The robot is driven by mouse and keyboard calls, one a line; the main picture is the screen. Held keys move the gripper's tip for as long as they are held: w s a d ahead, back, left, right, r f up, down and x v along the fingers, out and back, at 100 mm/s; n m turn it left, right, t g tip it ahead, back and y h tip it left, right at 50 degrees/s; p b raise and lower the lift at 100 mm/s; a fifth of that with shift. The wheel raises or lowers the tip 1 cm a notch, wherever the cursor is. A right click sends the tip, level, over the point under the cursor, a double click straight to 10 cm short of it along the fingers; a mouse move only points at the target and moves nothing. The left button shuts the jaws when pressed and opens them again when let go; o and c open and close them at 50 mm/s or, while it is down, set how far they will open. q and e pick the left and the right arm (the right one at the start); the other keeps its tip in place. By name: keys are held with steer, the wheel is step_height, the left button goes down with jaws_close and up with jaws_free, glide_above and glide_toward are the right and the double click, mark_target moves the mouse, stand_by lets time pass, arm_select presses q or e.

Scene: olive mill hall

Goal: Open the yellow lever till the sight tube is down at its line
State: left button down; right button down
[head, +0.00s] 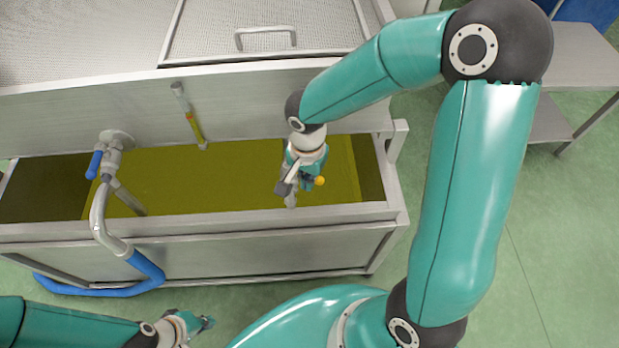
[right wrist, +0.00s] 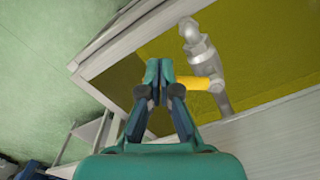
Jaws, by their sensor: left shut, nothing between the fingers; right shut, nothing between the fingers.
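The yellow lever (right wrist: 195,83) sticks out sideways from a grey valve (right wrist: 203,58) in the right wrist view. In the head view only its rounded yellow end (head: 320,181) shows beside my right gripper (head: 290,192), which hides most of the valve. My right gripper is shut and empty; its fingertips (right wrist: 160,72) are right at the lever's free end, and I cannot tell if they touch. The sight tube (head: 189,117) is on the tank wall, yellow in its lower part, with a small red mark near the yellow's top. My left gripper (head: 207,323) is shut and empty, low in front of the tank.
A steel trough (head: 250,219) of yellow-green liquid lies below the tank wall. A blue-handled valve (head: 96,163) with a bent pipe and blue hose (head: 146,270) stands at its left. A steel table (head: 572,75) is at the right; green floor is open there.

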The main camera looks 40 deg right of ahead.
step_height(320, 180, down, 3)
steer(key=b, duration=0.4)
steer(key=shift+f, duration=0.2)
steer(key=shift+w+d, duration=0.1)
steer(key=shift+d, duration=0.05)
steer(key=shift+w+d, duration=0.2)
steer(key=shift+d, duration=0.2)
stand_by(6.7)
